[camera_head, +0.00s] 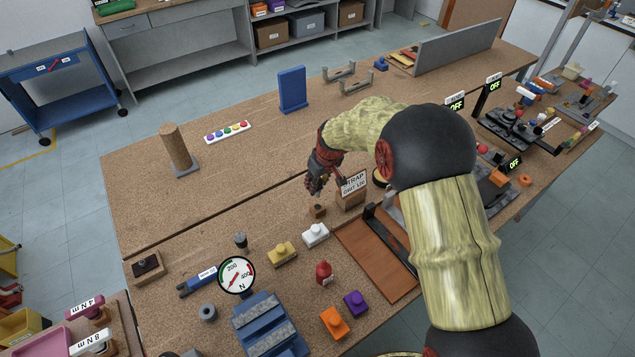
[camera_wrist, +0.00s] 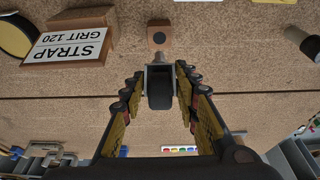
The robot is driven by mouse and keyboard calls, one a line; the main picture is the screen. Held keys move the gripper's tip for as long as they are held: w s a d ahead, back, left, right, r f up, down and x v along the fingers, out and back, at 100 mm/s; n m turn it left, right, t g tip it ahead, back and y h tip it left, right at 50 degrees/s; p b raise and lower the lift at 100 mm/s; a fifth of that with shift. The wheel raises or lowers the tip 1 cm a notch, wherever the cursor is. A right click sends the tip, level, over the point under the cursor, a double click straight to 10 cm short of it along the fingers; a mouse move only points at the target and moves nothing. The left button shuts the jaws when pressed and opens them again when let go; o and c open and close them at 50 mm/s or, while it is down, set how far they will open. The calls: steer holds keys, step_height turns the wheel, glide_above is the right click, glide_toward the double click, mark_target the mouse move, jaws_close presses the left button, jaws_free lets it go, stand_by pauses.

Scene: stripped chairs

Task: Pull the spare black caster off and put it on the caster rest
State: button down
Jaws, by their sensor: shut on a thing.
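My gripper (camera_head: 314,188) is low over the bench, just above a small brown block (camera_head: 318,210). In the wrist view its fingers (camera_wrist: 160,92) are shut on the black caster (camera_wrist: 160,100), which has a grey bracket and a short stem. The stem points toward the brown block (camera_wrist: 158,36), whose face shows a dark round hole. The stem looks clear of that hole, though the gap is small. A wooden block with a dark top (camera_head: 147,265) sits at the bench's left edge. I cannot tell which block is the caster rest.
A box labelled STRAP GRIT 120 (camera_head: 351,193) stands close to the right of my gripper. A white block (camera_head: 315,234), a yellow block (camera_head: 282,253) and a force dial (camera_head: 236,275) lie nearer. A wooden post (camera_head: 175,150) stands left. Open bench lies between.

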mark_target(318, 192)
steer(key=shift+f+b, duration=1.4)
steer(key=shift+f, duration=1.05)
steer(key=shift+f+b, duration=0.3)
steer(key=shift+b, duration=0.15)
steer(key=shift+f, duration=0.3)
steer(key=shift+f+b, duration=1.1)
steer(key=shift+f, duration=0.25)
steer(key=c, duration=1.3)
jaws_free()
steer(key=shift+o, duration=0.2)
steer(key=v, duration=1.2)
steer(key=shift+s, duration=0.1)
